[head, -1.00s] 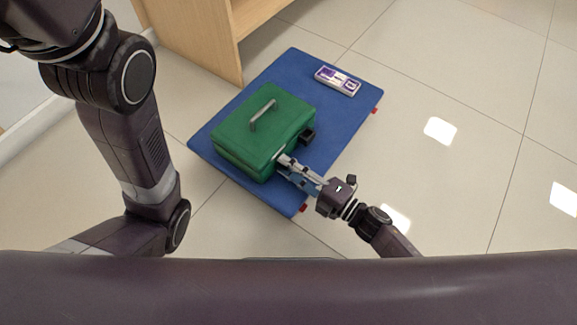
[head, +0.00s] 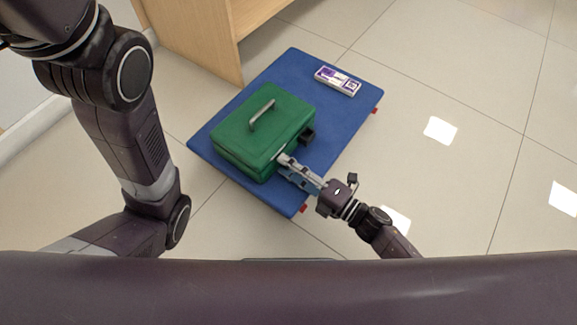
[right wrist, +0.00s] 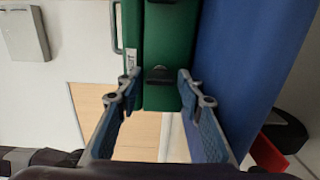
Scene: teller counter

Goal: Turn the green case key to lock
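The green case (head: 240,136) lies on the blue platform (head: 345,115), its grey handle (head: 262,115) on top. My right gripper (head: 284,161) is at the case's near right side. In the right wrist view, the small dark key (right wrist: 160,75) sticks out from the green case (right wrist: 165,40). The key is between the tips of my right gripper (right wrist: 159,84). The fingers are spread, with gaps visible on both sides of the key. In the head view, the key is hidden by the gripper. My left arm shows at the left, but its gripper is out of view.
A white and purple box (head: 338,81) lies at the platform's far end. A wooden cabinet (head: 195,35) stands behind. The tiled floor (head: 450,190) to the right is clear.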

